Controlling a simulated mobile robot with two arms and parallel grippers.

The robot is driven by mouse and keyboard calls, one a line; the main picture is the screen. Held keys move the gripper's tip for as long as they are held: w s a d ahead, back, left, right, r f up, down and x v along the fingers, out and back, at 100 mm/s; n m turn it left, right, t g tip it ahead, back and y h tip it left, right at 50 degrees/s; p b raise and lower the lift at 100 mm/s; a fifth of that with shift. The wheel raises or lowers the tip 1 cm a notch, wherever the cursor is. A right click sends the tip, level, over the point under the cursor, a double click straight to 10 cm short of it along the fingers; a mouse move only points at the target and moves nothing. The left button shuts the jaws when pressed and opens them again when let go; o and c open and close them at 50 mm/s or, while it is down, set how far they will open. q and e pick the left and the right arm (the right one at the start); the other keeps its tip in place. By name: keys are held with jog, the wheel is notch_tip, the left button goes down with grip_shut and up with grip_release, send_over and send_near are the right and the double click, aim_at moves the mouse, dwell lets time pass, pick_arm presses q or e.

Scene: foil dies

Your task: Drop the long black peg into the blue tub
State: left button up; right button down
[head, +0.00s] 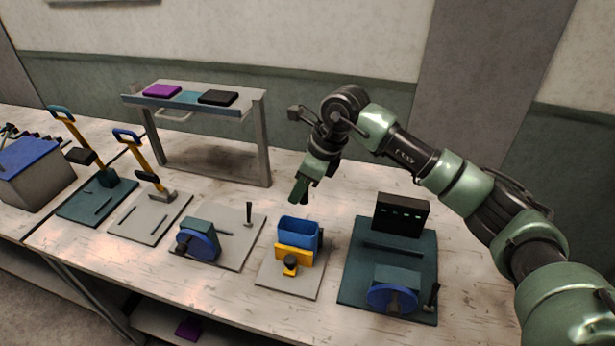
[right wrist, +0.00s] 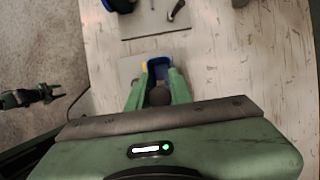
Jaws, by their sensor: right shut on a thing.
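The blue tub (head: 298,231) stands behind a yellow block on a light grey plate, its top open. My right gripper (head: 300,190) points down above the tub, with a gap between them. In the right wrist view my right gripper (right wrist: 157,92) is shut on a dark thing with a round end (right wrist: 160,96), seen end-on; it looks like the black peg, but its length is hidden. The blue tub (right wrist: 158,69) shows just beyond the fingertips there. A green and black part at the left edge of that view seems to be my left gripper (right wrist: 48,93); its jaws are unclear.
A dark green plate with a black box (head: 401,214) and a blue wheel (head: 392,298) lies right of the tub. Another blue-wheeled device (head: 197,242) lies left. A raised shelf (head: 190,97) and yellow-handled levers (head: 150,160) stand further left. Table behind the tub is clear.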

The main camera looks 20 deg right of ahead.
jog(key=shift+s+f+b, duration=0.1)
jog(key=shift+f+b, duration=0.25)
jog(key=shift+f, duration=0.35)
notch_tip(320, 180, down, 4)
jog(key=shift+d+f+b, duration=0.1)
jog(key=shift+f+b, duration=0.1)
jog(key=shift+b, duration=0.65)
jog(key=c, duration=1.2)
grip_release()
jog(key=b+v, duration=0.2)
jog(key=v, duration=0.5)
jog(key=shift+s+d+r+b, duration=0.1)
jog(key=shift+d+r+b, duration=0.05)
jog(key=shift+r+b, duration=0.2)
